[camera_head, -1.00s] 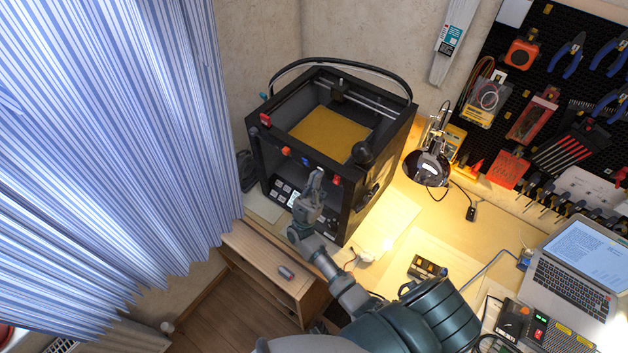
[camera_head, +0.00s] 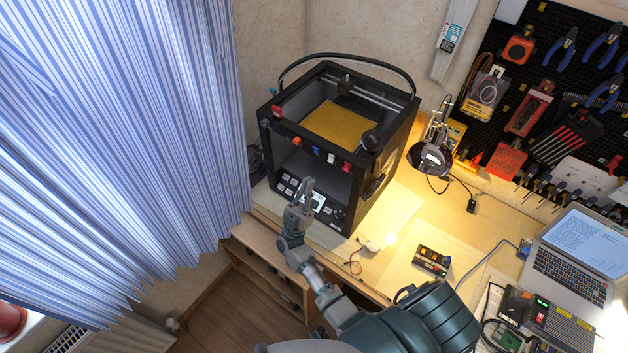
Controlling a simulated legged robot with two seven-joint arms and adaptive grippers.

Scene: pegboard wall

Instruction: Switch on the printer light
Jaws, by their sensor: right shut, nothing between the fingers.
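The black 3D printer (camera_head: 394,163) stands on the left end of the workbench, its open frame showing a yellow print bed (camera_head: 339,126). Its lower front panel (camera_head: 287,187) carries several pale buttons and a small screen. Coloured parts sit along its upper front edge; which control is the light switch I cannot tell. My right gripper (camera_head: 306,187) is shut and empty, in front of the panel. It overlaps the screen area, and I cannot tell whether it touches. My left gripper is not in view.
A lit desk lamp (camera_head: 429,160) stands right of the printer. A laptop (camera_head: 575,262) and electronics boxes lie further right on the bench. A pegboard (camera_head: 573,93) with tools hangs behind. A striped curtain (camera_head: 120,140) fills the left side.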

